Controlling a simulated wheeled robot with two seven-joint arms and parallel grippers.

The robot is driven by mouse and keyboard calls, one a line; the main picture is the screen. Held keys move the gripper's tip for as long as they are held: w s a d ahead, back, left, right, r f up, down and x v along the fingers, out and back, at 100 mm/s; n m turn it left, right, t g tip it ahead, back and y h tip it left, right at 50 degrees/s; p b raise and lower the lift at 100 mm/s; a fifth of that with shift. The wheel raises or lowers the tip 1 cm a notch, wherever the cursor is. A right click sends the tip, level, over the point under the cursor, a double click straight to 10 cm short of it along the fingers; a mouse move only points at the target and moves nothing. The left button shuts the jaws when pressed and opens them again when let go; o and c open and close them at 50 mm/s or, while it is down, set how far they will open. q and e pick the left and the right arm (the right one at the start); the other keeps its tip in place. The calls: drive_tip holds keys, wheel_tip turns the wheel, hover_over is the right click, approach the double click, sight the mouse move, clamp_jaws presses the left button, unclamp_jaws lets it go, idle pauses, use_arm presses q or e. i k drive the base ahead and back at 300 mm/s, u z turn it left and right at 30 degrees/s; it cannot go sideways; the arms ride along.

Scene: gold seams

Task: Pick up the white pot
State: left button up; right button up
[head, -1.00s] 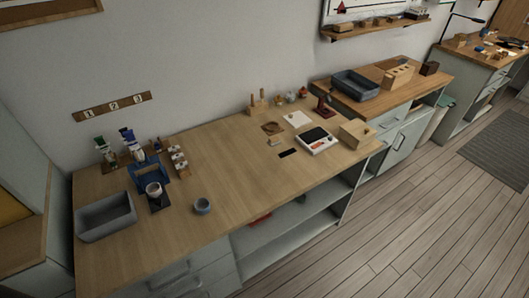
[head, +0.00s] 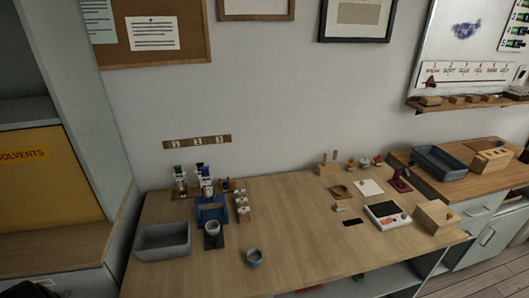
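Several pale vessels are in the head view, and I cannot tell for sure which is the white pot. A small pale pot (head: 364,164) stands at the back of the wooden workbench (head: 305,225), between a brownish one and a reddish one. A whitish cup (head: 212,228) stands on a dark block at the left of the bench. Neither of my grippers is in view.
A grey bin (head: 162,241) stands at the bench's left end, near a blue holder (head: 212,212) and bottles. A blue-grey cup (head: 254,257) is near the front. A white scale (head: 388,215) and wooden box (head: 437,217) are at right. The bench's middle is clear.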

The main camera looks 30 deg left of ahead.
sight(213, 226)
drive_tip(key=u, duration=1.35)
